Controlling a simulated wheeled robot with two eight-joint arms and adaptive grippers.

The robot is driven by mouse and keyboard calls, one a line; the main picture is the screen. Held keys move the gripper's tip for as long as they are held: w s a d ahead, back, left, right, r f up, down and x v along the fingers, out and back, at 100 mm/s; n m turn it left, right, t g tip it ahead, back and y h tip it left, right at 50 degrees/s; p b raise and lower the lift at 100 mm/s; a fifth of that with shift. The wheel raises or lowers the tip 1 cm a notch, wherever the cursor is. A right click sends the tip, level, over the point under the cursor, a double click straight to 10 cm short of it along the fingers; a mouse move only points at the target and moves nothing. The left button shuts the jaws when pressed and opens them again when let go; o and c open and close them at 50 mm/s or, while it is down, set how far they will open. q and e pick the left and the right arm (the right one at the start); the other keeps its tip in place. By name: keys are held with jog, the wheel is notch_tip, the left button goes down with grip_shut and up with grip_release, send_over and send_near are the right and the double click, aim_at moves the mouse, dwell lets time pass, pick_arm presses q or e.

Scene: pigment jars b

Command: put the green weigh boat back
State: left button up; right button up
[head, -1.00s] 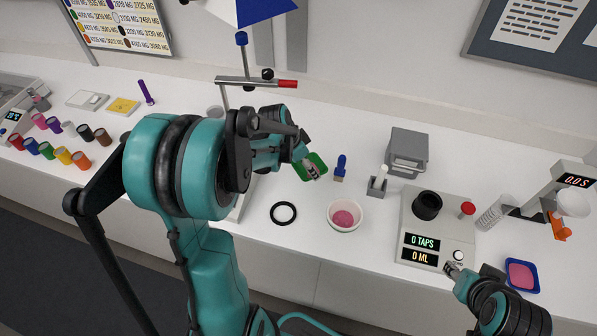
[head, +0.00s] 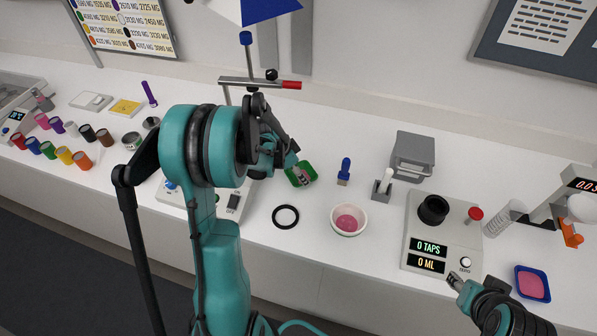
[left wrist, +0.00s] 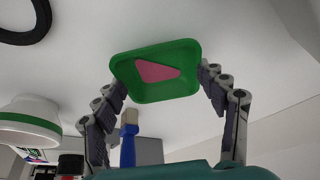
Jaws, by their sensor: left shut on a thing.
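The green weigh boat (head: 313,171) is a shallow square tray, held above the white bench left of the blue-handled brush (head: 344,172). My left gripper (head: 297,172) is shut on it. In the left wrist view the boat (left wrist: 190,90) sits between the two fingers (left wrist: 163,88), with a pink patch on its inner floor. My right gripper (head: 455,282) is at the front edge of the grey tap device (head: 417,227); its fingers are too small to read.
A black ring (head: 275,217) and a white bowl (head: 336,226) with pink powder are in front. A blue tray (head: 546,284) with pink contents lies at right. Jars (head: 82,160) stand at left. A stand with a red-ended bar (head: 258,84) rises behind my left arm.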

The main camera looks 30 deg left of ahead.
pick_arm(q)
jog(key=shift+f, duration=0.25)
jog(key=o, duration=1)
jog(key=shift+r, duration=0.1)
jog(key=shift+r, duration=0.2)
jog(key=p+v, duration=0.3)
jog(key=v, duration=0.8)
jog(key=s+d+r+n+t, duration=0.1)
jog(key=s+d+r+n, duration=0.1)
jog(key=s+d, duration=0.3)
jog(key=s+d+r+n+t+y, duration=0.1)
jog(key=s+d+r+n, duration=0.1)
jog(key=d, duration=0.5)
jog(key=s+d+r+n+t+y, duration=0.1)
jog(key=s+d+r+n, duration=0.1)
jog(key=s+d, duration=0.4)
jog(key=shift+v, duration=1.15)
